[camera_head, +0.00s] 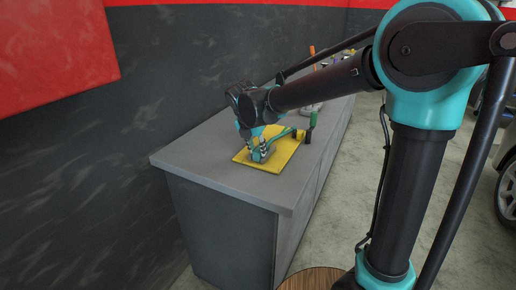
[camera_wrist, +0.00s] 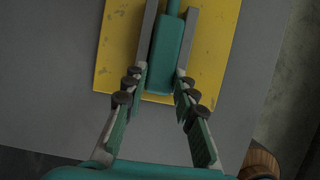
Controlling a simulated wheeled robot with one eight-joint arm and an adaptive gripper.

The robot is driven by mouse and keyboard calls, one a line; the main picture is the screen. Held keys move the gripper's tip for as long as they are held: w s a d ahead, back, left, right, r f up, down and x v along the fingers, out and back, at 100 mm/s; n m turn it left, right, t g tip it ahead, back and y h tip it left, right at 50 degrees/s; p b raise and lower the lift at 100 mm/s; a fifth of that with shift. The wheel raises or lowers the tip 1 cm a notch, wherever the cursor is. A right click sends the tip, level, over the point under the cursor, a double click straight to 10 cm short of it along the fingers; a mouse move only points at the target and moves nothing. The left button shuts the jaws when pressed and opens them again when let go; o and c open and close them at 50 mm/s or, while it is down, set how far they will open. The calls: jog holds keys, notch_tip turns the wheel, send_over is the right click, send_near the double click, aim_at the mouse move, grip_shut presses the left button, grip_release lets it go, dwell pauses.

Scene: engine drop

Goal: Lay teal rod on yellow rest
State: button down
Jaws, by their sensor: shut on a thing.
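The yellow rest (camera_head: 288,153) is a flat, scuffed plate lying on the near end of the grey counter. It also shows in the wrist view (camera_wrist: 222,45). The teal rod (camera_wrist: 170,52) lies between the two fingers of my gripper (camera_wrist: 168,35), over the yellow plate. In the head view the rod (camera_head: 279,137) stretches toward the plate's far right side. My gripper (camera_head: 260,154) is low over the plate and shut on the rod. Whether the rod touches the plate is unclear. The rod's far end is cut off in the wrist view.
The grey counter (camera_head: 215,171) runs back along the dark wall, its near corner and front edge close to the plate. A green upright thing (camera_head: 313,119) stands just beyond the plate. Several small items are farther back. A round wooden top (camera_head: 312,279) is below the counter.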

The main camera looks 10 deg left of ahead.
dwell(0.3)
jog(key=c, duration=1.1)
grip_release()
jog(key=shift+c, duration=0.2)
